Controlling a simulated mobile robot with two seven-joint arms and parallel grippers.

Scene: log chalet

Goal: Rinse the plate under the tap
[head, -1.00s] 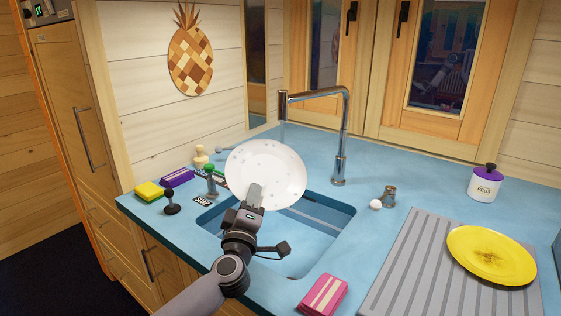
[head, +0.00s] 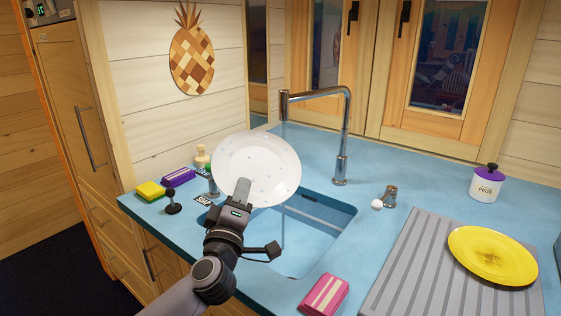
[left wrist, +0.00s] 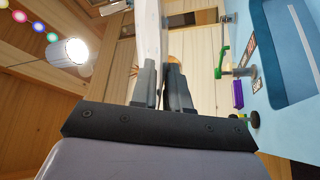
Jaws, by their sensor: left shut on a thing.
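A white plate (head: 257,165) with small spots or drops on it is held tilted up over the left part of the sink (head: 325,228). My left gripper (head: 241,192) is shut on its lower rim. In the left wrist view the plate (left wrist: 149,35) shows edge-on between the fingers (left wrist: 163,85). The chrome tap (head: 344,135) arches over the sink. A thin stream of water (head: 283,232) falls from its spout, passing by the plate's right side and showing again below it; whether it touches the plate I cannot tell. My right gripper is out of view.
A yellow plate (head: 488,256) with a brown stain lies on the grey ribbed drainer (head: 405,265) at right. A pink sponge (head: 324,294) lies at the front edge. A yellow sponge (head: 150,190), a purple pack (head: 179,177) and bottles stand left of the sink. A jar (head: 485,183) stands behind the drainer.

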